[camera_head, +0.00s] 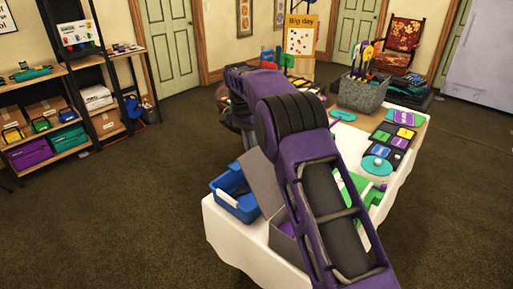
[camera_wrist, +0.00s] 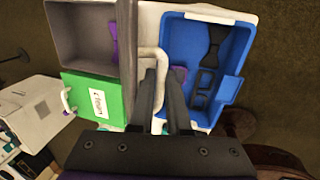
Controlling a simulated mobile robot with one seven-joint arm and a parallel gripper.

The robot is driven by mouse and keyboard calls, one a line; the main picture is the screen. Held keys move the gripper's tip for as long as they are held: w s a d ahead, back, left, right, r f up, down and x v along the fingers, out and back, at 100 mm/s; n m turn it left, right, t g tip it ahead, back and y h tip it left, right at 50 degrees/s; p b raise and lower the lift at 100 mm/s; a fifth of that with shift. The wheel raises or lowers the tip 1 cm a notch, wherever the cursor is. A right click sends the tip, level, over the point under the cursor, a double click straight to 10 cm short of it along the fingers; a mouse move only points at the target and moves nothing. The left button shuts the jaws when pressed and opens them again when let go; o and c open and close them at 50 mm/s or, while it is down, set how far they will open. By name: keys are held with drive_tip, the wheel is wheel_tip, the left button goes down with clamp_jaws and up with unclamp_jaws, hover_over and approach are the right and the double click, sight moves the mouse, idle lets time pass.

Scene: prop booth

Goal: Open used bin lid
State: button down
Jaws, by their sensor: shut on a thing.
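The used bin appears to be the grey box, whose open inside (camera_wrist: 82,35) shows in the wrist view with a purple thing in it. In the head view its grey lid (camera_head: 263,182) stands raised and tilted at the left of the box. In the wrist view the lid (camera_wrist: 126,60) shows nearly edge-on, between the grey box and a blue bin. My gripper (camera_wrist: 161,88) is shut on the lid's white handle (camera_wrist: 150,53). My arm hides the gripper and part of the box in the head view.
The blue bin (camera_head: 236,198) stands left of the lid; a dark bow tie and glasses (camera_wrist: 207,80) lie in it. A green panel with a white label (camera_wrist: 98,97) adjoins the grey box. Cards and a grey basket (camera_head: 362,94) occupy the table's far side.

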drive_tip(key=shift+w+a+f, duration=0.25)
drive_tip(key=shift+a+f, duration=0.2)
drive_tip(key=shift+a, duration=0.2)
drive_tip(key=shift+a+f, duration=0.1)
drive_tip(key=c, duration=0.9)
unclamp_jaws()
drive_tip(key=shift+w+a+f, duration=0.15)
drive_tip(key=shift+a+f, duration=0.05)
drive_tip(key=shift+d, duration=0.1)
drive_tip(key=shift+d+r, duration=0.1)
drive_tip(key=shift+v, duration=3.75)
